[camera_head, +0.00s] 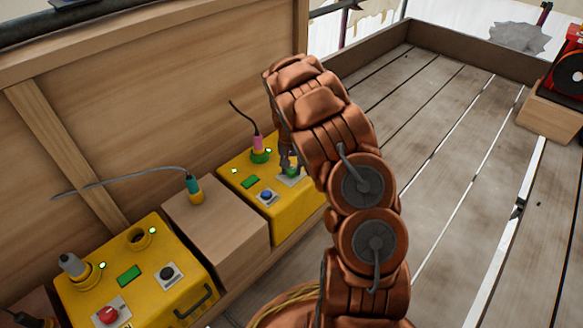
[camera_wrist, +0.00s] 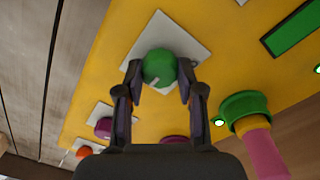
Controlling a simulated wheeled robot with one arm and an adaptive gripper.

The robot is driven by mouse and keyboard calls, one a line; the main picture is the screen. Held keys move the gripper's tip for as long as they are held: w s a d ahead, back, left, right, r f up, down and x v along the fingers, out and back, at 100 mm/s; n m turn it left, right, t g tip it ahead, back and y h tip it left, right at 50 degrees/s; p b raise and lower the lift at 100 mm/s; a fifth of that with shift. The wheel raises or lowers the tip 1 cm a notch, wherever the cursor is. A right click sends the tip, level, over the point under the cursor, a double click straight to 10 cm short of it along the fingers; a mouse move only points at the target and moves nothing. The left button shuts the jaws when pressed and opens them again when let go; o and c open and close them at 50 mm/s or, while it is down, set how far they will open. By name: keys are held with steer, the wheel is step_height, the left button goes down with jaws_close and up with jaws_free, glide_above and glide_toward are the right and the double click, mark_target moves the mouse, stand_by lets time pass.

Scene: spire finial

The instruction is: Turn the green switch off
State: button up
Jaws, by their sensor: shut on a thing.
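The green switch (camera_wrist: 159,66) is a round green knob on a white square plate, with a pale mark near its lower edge. It sits on the yellow box (camera_wrist: 95,90). In the head view the green switch (camera_head: 292,171) is partly hidden by my arm. My gripper (camera_wrist: 161,75) has one finger on each side of the knob and is shut on it. In the head view my gripper (camera_head: 289,162) reaches down over the right part of the rear yellow box (camera_head: 231,172).
The rear yellow box also bears a blue button (camera_head: 267,195), a green display (camera_head: 250,181) and a pink plug (camera_head: 258,144). A wooden block (camera_head: 225,220) stands between it and a front yellow box (camera_head: 140,284). A wooden wall (camera_head: 170,90) is behind. Planks at right are mostly clear.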

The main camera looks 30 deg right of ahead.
steer(key=shift+c, duration=0.5)
steer(key=shift+r+p, duration=0.1)
steer(key=shift+p, duration=0.3)
steer(key=shift+a+r+n+p, duration=0.1)
steer(key=shift+r+n+p, duration=0.05)
steer(key=shift+n+p, duration=0.55)
steer(key=n+p, duration=0.2)
steer(key=p, duration=0.1)
steer(key=shift+r+p, duration=0.1)
steer(key=shift+p, duration=0.25)
steer(key=n+p, duration=0.5)
steer(key=p, duration=0.1)
steer(key=shift+n, duration=0.3)
steer(key=n+p, duration=0.3)
steer(key=n, duration=0.1)
steer(key=shift+f+t, duration=0.2)
steer(key=shift+t, duration=0.2)
steer(key=n, duration=0.4)
steer(key=shift+f+n+p, duration=0.15)
steer(key=shift+n+p, duration=0.15)
steer(key=shift+p, duration=0.05)
steer(key=shift+n, duration=0.3)
